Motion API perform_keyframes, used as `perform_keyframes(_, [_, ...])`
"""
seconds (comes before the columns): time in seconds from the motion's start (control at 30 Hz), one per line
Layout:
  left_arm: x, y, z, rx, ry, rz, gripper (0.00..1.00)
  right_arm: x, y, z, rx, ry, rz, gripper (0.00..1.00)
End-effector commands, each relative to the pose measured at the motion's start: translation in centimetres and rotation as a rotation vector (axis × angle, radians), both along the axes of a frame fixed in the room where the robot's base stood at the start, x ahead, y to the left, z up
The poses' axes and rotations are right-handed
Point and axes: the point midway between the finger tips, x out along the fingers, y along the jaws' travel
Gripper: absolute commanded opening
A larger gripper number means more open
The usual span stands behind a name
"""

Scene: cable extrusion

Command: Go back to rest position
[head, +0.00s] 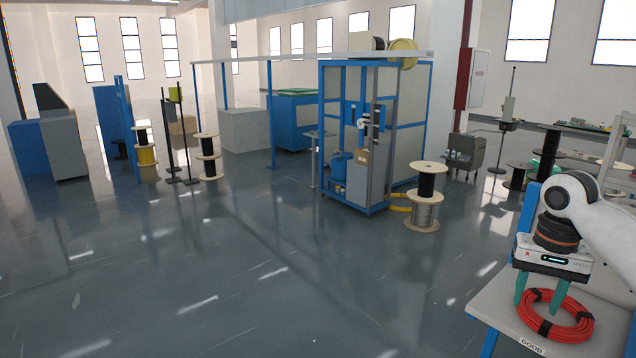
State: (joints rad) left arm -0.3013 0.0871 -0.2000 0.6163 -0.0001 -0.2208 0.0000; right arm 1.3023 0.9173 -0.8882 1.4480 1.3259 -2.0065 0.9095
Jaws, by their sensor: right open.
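My right gripper (540,291) is at the lower right in the head view, with its green fingers pointing down and spread apart. It is open. Its fingertips are just above or at the far side of a coiled red cable (572,327) with black ties. I cannot tell whether they touch the coil. The coil lies flat on a light grey table (495,300), near a label reading GOOD (532,345). My left gripper is not in the head view.
A blue-framed machine (372,140) stands in the middle distance, with stacked cable spools (425,195) beside it. More spools (207,156) and stands are at the left. The grey floor (220,270) in front is wide and clear.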

Motion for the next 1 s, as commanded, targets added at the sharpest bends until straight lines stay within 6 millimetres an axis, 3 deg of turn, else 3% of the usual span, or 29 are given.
perform_keyframes(0.37, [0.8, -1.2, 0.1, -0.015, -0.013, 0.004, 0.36, 0.0, 4.1, -5.8, -0.032, -0.001, 0.172, 0.47])
perform_keyframes(0.63, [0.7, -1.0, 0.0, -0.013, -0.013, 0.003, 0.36, -1.5, 9.3, -12.7, -0.035, -0.022, 0.378, 0.47])
perform_keyframes(0.77, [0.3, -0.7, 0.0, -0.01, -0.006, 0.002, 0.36, -3.6, 13.2, -17.3, -0.01, -0.055, 0.515, 0.47])
perform_keyframes(0.9, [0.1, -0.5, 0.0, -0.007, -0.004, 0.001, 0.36, -7.3, 17.6, -22.0, 0.036, -0.124, 0.654, 0.47])
perform_keyframes(1.0, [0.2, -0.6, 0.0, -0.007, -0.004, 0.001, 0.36, -10.3, 20.1, -24.4, 0.07, -0.178, 0.718, 0.47])
